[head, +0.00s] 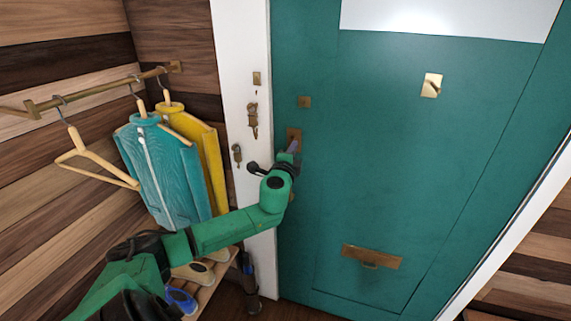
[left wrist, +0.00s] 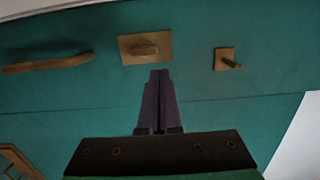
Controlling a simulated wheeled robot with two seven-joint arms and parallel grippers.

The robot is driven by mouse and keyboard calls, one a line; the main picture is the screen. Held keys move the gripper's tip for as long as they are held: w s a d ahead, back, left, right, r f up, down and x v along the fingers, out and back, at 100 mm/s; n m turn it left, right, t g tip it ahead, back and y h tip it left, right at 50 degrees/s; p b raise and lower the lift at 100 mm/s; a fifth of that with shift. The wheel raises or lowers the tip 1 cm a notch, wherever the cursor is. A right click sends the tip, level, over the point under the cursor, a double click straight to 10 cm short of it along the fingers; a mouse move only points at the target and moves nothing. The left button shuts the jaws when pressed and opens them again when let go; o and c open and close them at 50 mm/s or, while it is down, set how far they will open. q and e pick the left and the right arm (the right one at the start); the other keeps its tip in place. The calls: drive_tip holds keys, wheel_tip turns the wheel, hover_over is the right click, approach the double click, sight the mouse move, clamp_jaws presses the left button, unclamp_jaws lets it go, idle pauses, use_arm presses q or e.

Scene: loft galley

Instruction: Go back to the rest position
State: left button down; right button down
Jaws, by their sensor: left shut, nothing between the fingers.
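My left arm reaches from the lower left of the head view to the teal door (head: 400,180). My left gripper (head: 293,146) is at the door's left edge, in front of a brass plate (head: 291,133). In the left wrist view its dark fingers (left wrist: 159,76) are together with nothing between them. Their tips point at a brass plate with a knob (left wrist: 146,46). I cannot tell whether they touch it. My right gripper is not in view.
Left of the door are a white frame (head: 232,60) with hanging keys (head: 252,120), and a wall rail with a teal jacket (head: 160,165), a yellow jacket (head: 208,150) and an empty hanger (head: 95,165). Shoes (head: 181,300) sit below. A brass letter slot (head: 371,256) is low on the door.

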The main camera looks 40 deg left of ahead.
use_arm(q)
drive_tip(key=b+v, duration=0.1)
drive_tip(key=v, duration=0.6)
drive_tip(key=shift+a, duration=0.3)
drive_tip(key=shift+s, duration=0.1)
